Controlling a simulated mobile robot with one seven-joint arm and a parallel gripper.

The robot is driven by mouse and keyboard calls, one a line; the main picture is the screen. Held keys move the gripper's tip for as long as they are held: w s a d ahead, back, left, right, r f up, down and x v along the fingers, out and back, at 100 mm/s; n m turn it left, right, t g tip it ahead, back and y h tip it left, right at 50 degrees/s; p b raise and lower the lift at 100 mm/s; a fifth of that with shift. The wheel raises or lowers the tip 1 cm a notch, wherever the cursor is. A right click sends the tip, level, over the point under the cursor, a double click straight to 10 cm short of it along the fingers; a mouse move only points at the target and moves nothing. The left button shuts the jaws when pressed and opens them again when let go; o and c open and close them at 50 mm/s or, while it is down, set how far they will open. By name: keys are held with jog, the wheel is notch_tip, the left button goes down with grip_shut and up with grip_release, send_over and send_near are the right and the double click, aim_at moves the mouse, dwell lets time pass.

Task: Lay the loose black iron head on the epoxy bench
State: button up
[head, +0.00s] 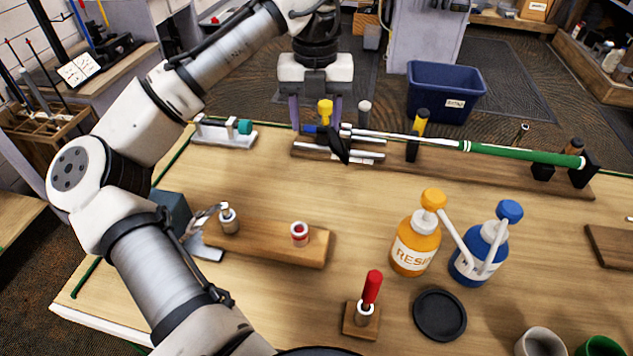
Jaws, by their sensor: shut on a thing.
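The black iron head (338,148) is a dark, slanted shape at the left end of the silver club shaft (395,136), above the wooden rack at the back of the epoxy bench (390,188). My gripper (316,127) points down right over it, with its two purple fingers on either side of a yellow knob. It is shut on the iron head, though the contact is small and partly hidden. I cannot tell whether the head touches the shaft or the rack.
The shaft with its green grip (525,153) lies along the rack (460,168). Resin (415,248) and blue (478,255) pump bottles, a red-handled tool (371,290) and a black disc (439,314) stand in front. Bare bench lies between rack and bottles.

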aim_at(315, 180)
notch_tip(315, 180, down, 12)
jog(key=b, duration=1.2)
jog(key=shift+f, duration=0.25)
jog(key=shift+r, duration=0.1)
jog(key=o, duration=1.1)
notch_tip(315, 180, up, 12)
jog(key=p, duration=1.3)
jog(key=shift+w, duration=0.15)
